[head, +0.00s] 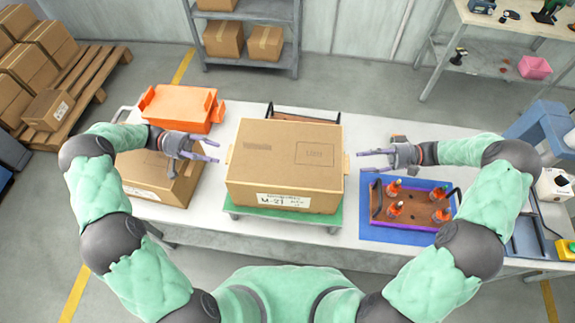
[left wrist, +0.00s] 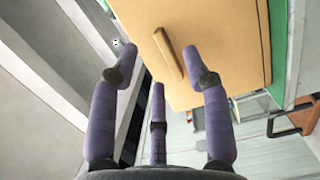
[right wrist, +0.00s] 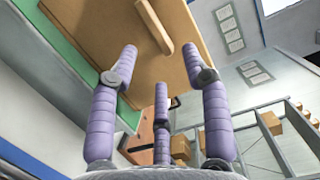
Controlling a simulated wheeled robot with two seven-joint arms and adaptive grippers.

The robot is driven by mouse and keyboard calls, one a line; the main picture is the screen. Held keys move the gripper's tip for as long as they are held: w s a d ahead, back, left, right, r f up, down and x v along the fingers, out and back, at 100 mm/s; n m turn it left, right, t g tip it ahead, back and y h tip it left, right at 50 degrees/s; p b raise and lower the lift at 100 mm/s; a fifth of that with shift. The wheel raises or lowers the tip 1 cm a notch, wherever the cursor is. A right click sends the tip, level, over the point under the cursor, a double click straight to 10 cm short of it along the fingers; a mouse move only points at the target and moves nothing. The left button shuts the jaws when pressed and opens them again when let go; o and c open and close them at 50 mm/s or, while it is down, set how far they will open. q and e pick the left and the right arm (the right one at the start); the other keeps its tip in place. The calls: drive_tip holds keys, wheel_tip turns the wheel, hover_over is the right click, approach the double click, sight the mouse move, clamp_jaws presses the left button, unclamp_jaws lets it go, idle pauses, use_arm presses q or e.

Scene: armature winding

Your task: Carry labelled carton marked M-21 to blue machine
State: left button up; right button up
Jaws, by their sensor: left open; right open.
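The carton marked M-21 (head: 285,160) is a brown box with a white label on its front face. It sits on a green-topped stand (head: 285,216) at the middle of the table. Each side of it has a wooden handle strip, seen in the left wrist view (left wrist: 168,54) and the right wrist view (right wrist: 154,26). My left gripper (head: 215,152) is open to the left of the carton, apart from it. My right gripper (head: 362,160) is open to its right, also apart. Both face the carton's sides. The blue machine (head: 540,125) is at the right end of the table.
Another carton (head: 160,180) and an orange crate (head: 182,108) stand on the table's left. A tray with orange-topped bottles (head: 420,215) sits on a blue mat right of the carton. A shelf (head: 245,60) and a pallet of boxes (head: 75,90) stand behind.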

use_arm(q)
drive_tip(key=shift+x, duration=2.15)
use_arm(e)
drive_tip(key=shift+s+a, duration=0.15)
drive_tip(key=shift+a, duration=0.9)
drive_tip(key=shift+s+a, duration=0.1)
drive_tip(key=shift+a, duration=0.95)
use_arm(q)
clamp_jaws()
use_arm(e)
clamp_jaws()
